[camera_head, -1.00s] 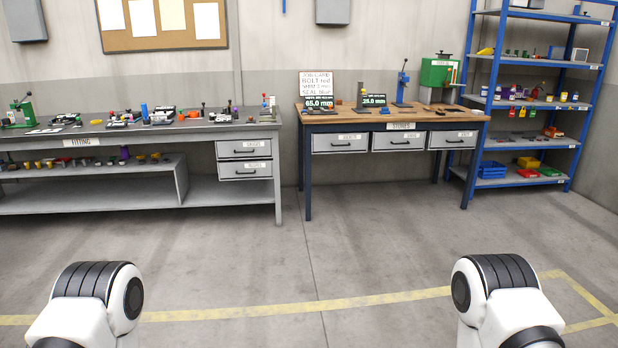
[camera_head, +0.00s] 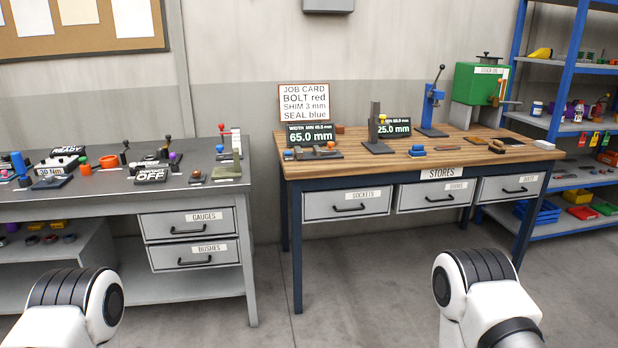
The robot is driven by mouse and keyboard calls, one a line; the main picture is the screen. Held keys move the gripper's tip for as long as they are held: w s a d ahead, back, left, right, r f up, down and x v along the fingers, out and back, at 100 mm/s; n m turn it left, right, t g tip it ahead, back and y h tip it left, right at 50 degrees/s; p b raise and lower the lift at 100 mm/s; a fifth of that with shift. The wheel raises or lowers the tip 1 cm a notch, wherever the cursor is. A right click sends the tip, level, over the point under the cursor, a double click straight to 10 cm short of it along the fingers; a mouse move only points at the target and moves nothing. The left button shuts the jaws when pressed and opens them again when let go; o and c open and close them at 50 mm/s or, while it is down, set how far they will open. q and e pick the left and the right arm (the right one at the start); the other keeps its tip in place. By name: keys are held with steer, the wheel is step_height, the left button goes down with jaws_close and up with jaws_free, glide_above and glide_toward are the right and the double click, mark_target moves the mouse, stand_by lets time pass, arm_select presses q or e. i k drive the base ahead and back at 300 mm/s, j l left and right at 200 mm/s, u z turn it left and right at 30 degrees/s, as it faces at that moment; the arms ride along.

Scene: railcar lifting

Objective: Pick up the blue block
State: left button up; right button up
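A small blue block-like piece (camera_head: 417,150) lies on the wooden top of the stores bench (camera_head: 455,146), near its front edge and in front of the 25.0 mm display. It is small in the view, so its exact shape is hard to tell. Only white and black links of my two arms show at the bottom left and bottom right. Neither gripper is in view. Nothing of mine touches the bench.
A job card (camera_head: 304,102), a 65.0 mm display (camera_head: 311,135), a blue hand press (camera_head: 432,104) and a green machine (camera_head: 480,84) stand on this bench. A grey bench (camera_head: 215,185) with many parts is at left. A blue shelf rack (camera_head: 515,45) is at right. The near floor is clear.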

mark_target(417, 152)
steer(key=i+j+z, duration=0.15)
steer(key=i+z, duration=0.2)
steer(key=i, duration=0.3)
steer(key=i+j+z, duration=0.4)
steer(key=i, duration=0.25)
steer(key=i+j+z, duration=0.35)
steer(key=i, duration=0.2)
